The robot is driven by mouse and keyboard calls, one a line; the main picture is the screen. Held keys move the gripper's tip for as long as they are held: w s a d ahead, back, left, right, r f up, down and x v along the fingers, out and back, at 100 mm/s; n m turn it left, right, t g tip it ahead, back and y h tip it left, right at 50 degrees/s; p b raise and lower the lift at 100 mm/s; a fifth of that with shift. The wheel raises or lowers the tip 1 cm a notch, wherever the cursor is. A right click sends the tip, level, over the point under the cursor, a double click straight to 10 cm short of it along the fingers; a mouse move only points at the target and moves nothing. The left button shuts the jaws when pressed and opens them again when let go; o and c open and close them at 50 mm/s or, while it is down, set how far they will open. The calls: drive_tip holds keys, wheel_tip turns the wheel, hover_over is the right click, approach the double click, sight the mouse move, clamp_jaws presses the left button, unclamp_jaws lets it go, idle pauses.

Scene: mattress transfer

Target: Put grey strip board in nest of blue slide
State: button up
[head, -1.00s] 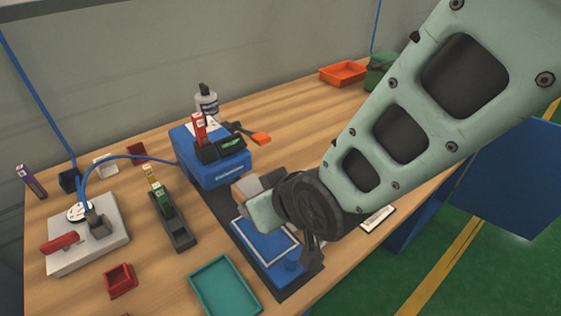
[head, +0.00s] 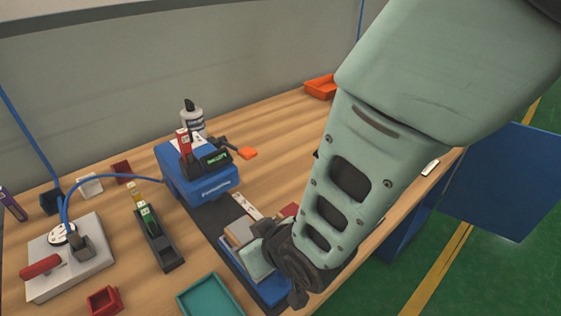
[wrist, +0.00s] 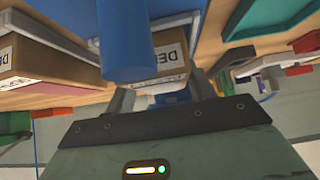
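The blue slide (head: 272,287) lies at the front of the dark rail below the blue machine; my arm and gripper cover much of it and its nest. My gripper (head: 245,242) is low over the slide, with a tan block-like piece at its tip. In the wrist view, my gripper's two fingers (wrist: 160,96) stand apart. Between and beyond them is a brown face with a white label, partly behind a blue post (wrist: 125,45). A pale band shows between the fingers; I cannot tell whether it is the grey strip board or whether it is gripped.
The blue machine (head: 200,180) stands behind the slide. A teal tray (head: 212,298) and a dark narrow holder (head: 155,240) are on the left, with a red bin (head: 103,300) farther left. An orange tray (head: 320,87) is at the back. Bare table lies right of the machine.

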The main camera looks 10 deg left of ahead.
drive_tip(key=o, duration=0.3)
drive_tip(key=shift+r, duration=0.2)
drive_tip(key=shift+o, duration=0.3)
drive_tip(key=v, duration=1.2)
drive_tip(key=shift+f, duration=0.1)
drive_tip(key=shift+d, duration=0.2)
drive_tip(key=s+d+r+m+g+h, duration=0.1)
drive_tip(key=s+d+r+g+h, duration=0.1)
drive_tip(key=d, duration=0.7)
drive_tip(key=s+d+r+m+g+h, duration=0.1)
drive_tip(key=s+d+r+g+h, duration=0.1)
drive_tip(key=d, duration=0.7)
drive_tip(key=shift+s+r+g+h, duration=0.35)
drive_tip(key=shift+s+g+h, duration=0.55)
drive_tip(key=shift+h, duration=0.2)
